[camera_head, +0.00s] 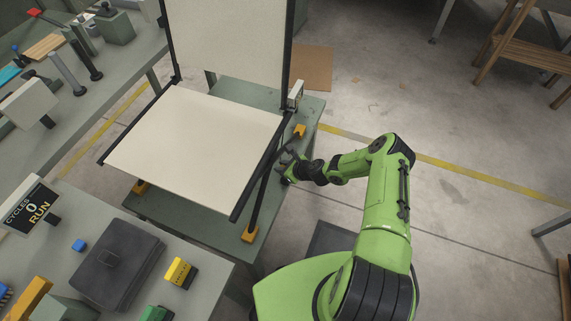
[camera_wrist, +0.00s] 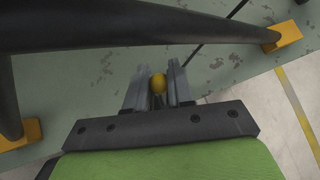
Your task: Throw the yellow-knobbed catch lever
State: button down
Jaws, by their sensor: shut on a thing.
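The yellow knob (camera_wrist: 158,84) of the catch lever sits between the two fingers of my gripper (camera_wrist: 158,88) in the wrist view, with a finger close on each side. A thin dark rod (camera_wrist: 205,45) runs up and right beyond the fingers; I cannot tell whether it is the lever's stem. In the head view my gripper (camera_head: 290,166) is at the right side of the folding lounger, beside its black frame rail. The knob cannot be made out there. The lounger has a cream seat panel (camera_head: 195,140) lying nearly flat and a cream back panel (camera_head: 228,35) standing up.
The lounger stands on a green table (camera_head: 180,213) with orange feet blocks (camera_head: 250,234). A black rail (camera_wrist: 110,24) crosses close above my fingers in the wrist view. A bench at front left holds a black case (camera_head: 115,262) and a counter display (camera_head: 32,210).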

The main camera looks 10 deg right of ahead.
jog(key=shift+w+a, duration=0.1)
jog(key=shift+w, duration=0.05)
dwell(0.4)
jog(key=c, duration=1)
grip_release()
jog(key=shift+f, duration=0.1)
jog(key=shift+c, duration=0.2)
jog(key=p+v, duration=0.4)
jog(key=v, duration=1.1)
jog(key=shift+r+p, duration=0.35)
jog(key=shift+r, duration=0.2)
